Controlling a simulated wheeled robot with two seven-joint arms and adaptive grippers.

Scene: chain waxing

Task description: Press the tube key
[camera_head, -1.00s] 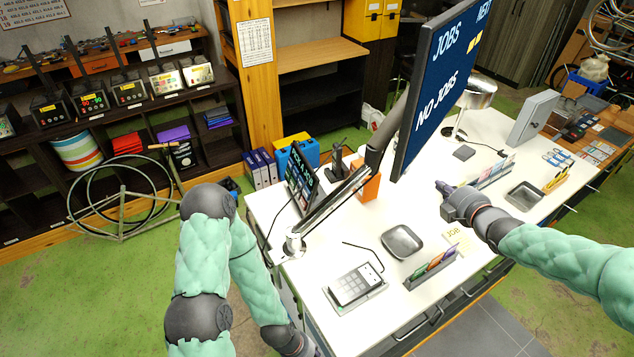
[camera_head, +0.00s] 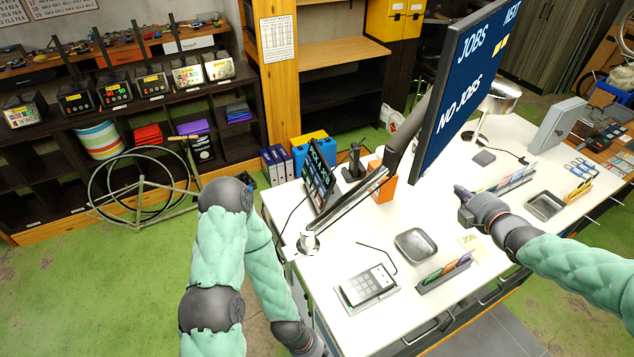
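A white keypad device (camera_head: 368,284) with pale grey keys lies on a small stand at the front left of the white desk (camera_head: 345,232). A dark upright tablet (camera_head: 318,172) with coloured tiles stands at the desk's back left. The key markings are too small to read, so I cannot tell which one is the tube key. My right gripper (camera_head: 461,191) is over the desk's middle right, pointing left and away, well apart from both devices. Its fingers look close together, but their gap is unclear. My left arm hangs beside the desk's left end; its gripper is below the picture's edge.
A metal tray (camera_head: 416,245), a holder with coloured cards (camera_head: 443,274), an orange block (camera_head: 383,190) and a lamp (camera_head: 499,98) stand around.

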